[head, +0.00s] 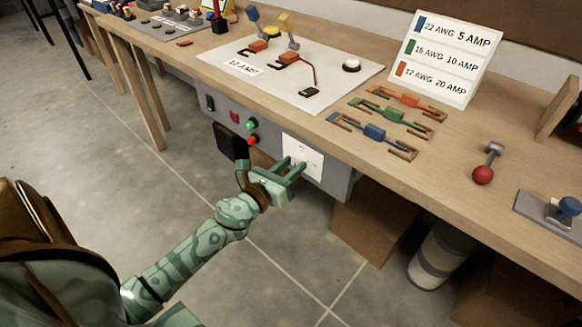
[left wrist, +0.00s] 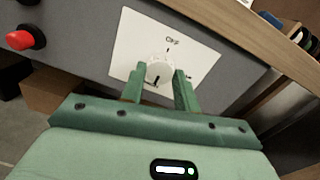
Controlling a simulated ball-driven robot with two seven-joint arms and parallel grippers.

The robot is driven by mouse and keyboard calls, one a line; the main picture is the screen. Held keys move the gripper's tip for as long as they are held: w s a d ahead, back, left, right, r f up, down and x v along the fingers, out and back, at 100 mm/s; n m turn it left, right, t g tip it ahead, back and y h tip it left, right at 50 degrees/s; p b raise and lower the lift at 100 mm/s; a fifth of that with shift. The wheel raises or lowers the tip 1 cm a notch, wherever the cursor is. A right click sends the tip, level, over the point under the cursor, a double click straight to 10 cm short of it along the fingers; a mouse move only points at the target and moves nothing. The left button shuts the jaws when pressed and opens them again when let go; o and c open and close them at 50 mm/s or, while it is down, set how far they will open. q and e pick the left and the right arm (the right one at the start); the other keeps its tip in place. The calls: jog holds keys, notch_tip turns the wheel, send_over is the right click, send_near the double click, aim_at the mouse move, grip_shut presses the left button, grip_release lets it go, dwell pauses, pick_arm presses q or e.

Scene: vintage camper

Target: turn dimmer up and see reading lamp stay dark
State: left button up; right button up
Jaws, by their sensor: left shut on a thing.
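The dimmer is a round white knob (left wrist: 160,70) on a white plate (left wrist: 205,64) marked OFF. The plate (head: 313,151) also shows in the head view on the front of a grey panel. My left gripper (left wrist: 159,76) is shut on the knob, one green finger on each side. A dark mark on the knob points down, away from OFF. In the head view my left gripper (head: 291,164) reaches the plate and covers the knob. No thing is clearly a reading lamp; a white dome (head: 351,64) on the white board shows no clear glow. My right gripper is not in view.
The grey panel (head: 337,178) hangs under the wooden bench edge, with a green light (head: 251,124) and a red button (head: 253,140) left of the plate. Blue, green and orange fuse links (head: 374,131) lie on the bench. Cardboard boxes (head: 375,218) stand below.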

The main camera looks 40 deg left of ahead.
pick_arm(q)
jog(key=shift+f, duration=0.15)
jog(key=o, duration=1)
jog(key=shift+s, duration=0.1)
jog(key=s+b, duration=0.3)
jog(key=s, duration=1.3)
jog(key=shift+a+b, duration=0.2)
jog(key=shift+b, duration=0.15)
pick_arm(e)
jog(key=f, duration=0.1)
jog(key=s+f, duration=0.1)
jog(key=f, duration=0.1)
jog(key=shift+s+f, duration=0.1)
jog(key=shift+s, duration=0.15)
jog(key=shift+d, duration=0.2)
